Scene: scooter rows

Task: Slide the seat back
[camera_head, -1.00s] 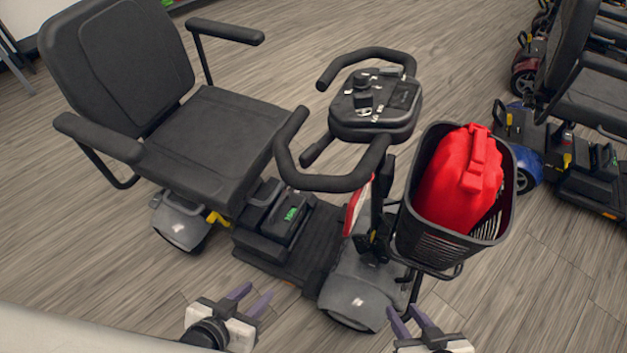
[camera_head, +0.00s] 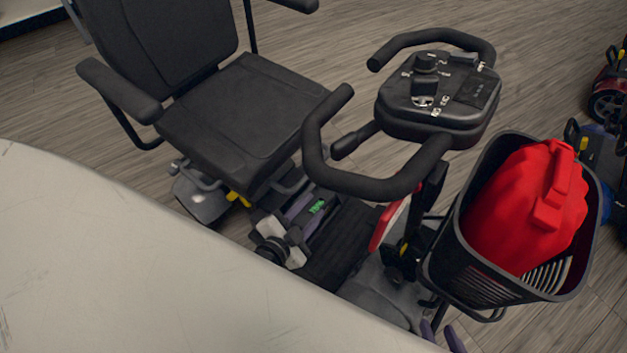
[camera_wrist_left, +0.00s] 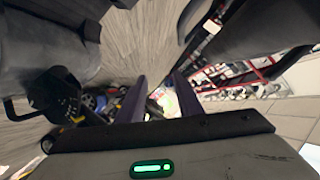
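The scooter seat (camera_head: 245,115) is dark grey with a tall backrest (camera_head: 165,40) and two armrests, at upper left in the head view. A yellow lever (camera_head: 238,198) shows under the seat's front edge.
The steering tiller (camera_head: 435,105) with looped handlebars stands right of the seat. Other scooters (camera_head: 610,95) stand at the right edge. Wood-look floor (camera_head: 330,45) is clear behind.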

